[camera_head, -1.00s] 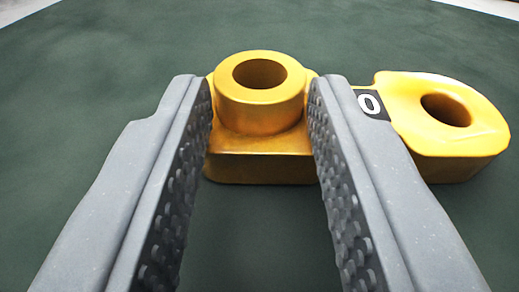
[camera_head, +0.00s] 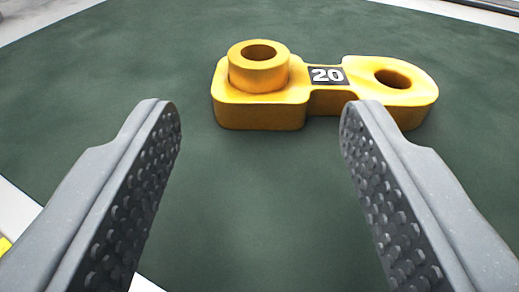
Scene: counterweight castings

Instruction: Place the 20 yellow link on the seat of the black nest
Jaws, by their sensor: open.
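The yellow link (camera_head: 325,97) lies flat on a dark green surface, beyond my fingertips. A raised ring boss with a hole stands on its left end, a flat eye with a hole is at its right end, and a black label reading 20 sits between them. My gripper (camera_head: 260,115) is open and empty, with its studded pads wide apart. The fingertips are on the near side of the link, apart from it. The black nest is not in view.
The green surface (camera_head: 230,210) is clear between my fingers and around the link. Its pale border (camera_head: 55,20) shows at the top left, with more at the lower left. A small yellow patch (camera_head: 5,245) shows at the left edge.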

